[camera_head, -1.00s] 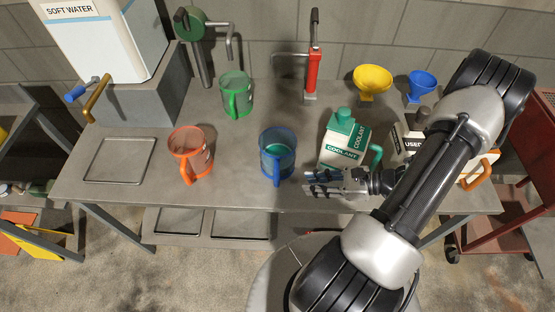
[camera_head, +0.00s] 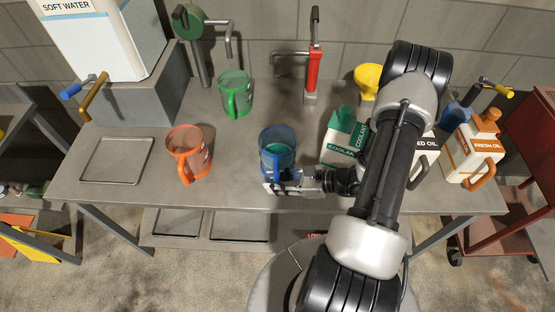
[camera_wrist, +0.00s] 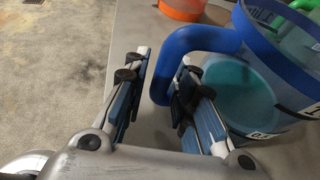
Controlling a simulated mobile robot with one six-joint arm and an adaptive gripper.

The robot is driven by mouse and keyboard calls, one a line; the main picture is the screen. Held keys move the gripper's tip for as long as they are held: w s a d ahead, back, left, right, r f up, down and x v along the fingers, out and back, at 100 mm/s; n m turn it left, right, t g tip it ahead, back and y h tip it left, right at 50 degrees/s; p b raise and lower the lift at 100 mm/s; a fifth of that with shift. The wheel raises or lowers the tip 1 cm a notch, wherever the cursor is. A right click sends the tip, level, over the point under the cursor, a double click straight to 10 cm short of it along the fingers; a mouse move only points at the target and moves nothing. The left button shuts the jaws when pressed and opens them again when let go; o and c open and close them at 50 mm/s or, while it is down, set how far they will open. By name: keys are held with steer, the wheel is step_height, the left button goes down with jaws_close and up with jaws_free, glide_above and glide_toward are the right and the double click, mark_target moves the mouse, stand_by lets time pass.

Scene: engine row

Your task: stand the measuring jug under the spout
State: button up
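The blue measuring jug (camera_head: 277,140) stands upright near the front middle of the bench and holds teal liquid. It fills the right of the wrist view (camera_wrist: 285,75). My gripper (camera_head: 275,187) is low at the jug's front, by its handle. In the wrist view my gripper (camera_wrist: 165,65) is open, with the blue handle (camera_wrist: 175,50) between its fingers; the right finger appears inside the handle loop. Contact is not clear. An orange jug (camera_head: 185,140) and a green jug (camera_head: 236,90) also stand on the bench. Spouts show on the soft water tank (camera_head: 96,90), green pump (camera_head: 229,45) and red pump (camera_head: 290,53).
A coolant container (camera_head: 343,140) stands close right of the blue jug, partly behind my arm. A fresh oil container (camera_head: 472,150) and yellow funnel (camera_head: 368,78) are further right. A shallow square tray (camera_head: 112,182) lies at the left below the tank tap. Bench between tray and tank is clear.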

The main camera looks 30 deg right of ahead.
jaws_close()
stand_by(0.8)
